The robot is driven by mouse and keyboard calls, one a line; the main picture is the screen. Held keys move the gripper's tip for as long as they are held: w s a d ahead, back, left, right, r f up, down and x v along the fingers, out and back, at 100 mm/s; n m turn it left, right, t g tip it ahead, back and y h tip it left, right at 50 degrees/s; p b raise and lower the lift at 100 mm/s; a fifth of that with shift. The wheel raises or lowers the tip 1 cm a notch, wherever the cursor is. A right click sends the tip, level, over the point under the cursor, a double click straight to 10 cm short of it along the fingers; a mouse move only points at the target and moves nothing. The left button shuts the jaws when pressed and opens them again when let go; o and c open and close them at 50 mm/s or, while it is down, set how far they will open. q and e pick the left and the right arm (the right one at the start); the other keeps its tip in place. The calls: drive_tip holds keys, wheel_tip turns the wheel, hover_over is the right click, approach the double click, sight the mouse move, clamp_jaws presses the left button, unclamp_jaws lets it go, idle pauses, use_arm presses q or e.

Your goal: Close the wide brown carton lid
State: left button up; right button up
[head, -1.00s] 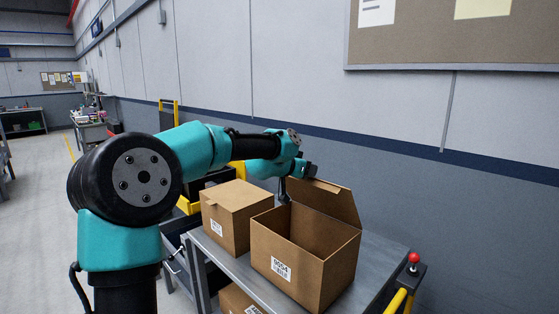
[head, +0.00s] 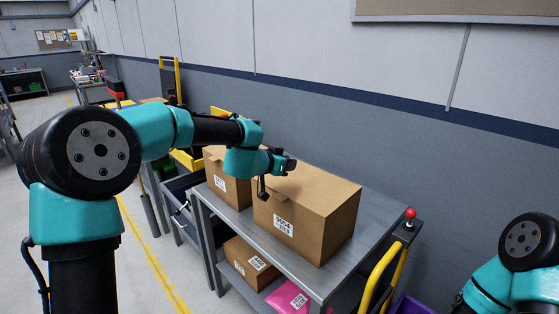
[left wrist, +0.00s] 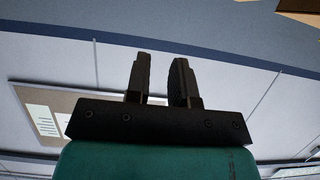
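The wide brown carton (head: 327,232) stands on a grey metal cart, a white label on its front. Its lid (head: 325,186) lies down over the opening and looks flat; the inside is hidden. My left gripper (head: 290,165) is above the lid's far left part, pointing toward the wall; I cannot tell if it touches. In the left wrist view the two fingers (left wrist: 158,80) are apart with nothing between them, and a brown carton corner shows at top right. My right arm shows at lower right, its gripper out of view.
A smaller brown carton (head: 228,185) stands just left of the wide one. The cart top (head: 372,215) is bare at right. A yellow handle with a red knob (head: 410,214) rises at the cart's right. A carton (head: 250,262) and a pink package (head: 289,298) lie below.

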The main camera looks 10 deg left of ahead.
use_arm(q)
drive_tip(key=o, duration=0.9)
drive_tip(key=shift+r, duration=0.1)
drive_tip(key=shift+s+a, duration=0.1)
drive_tip(key=v, duration=1.7)
drive_tip(key=shift+r, duration=0.15)
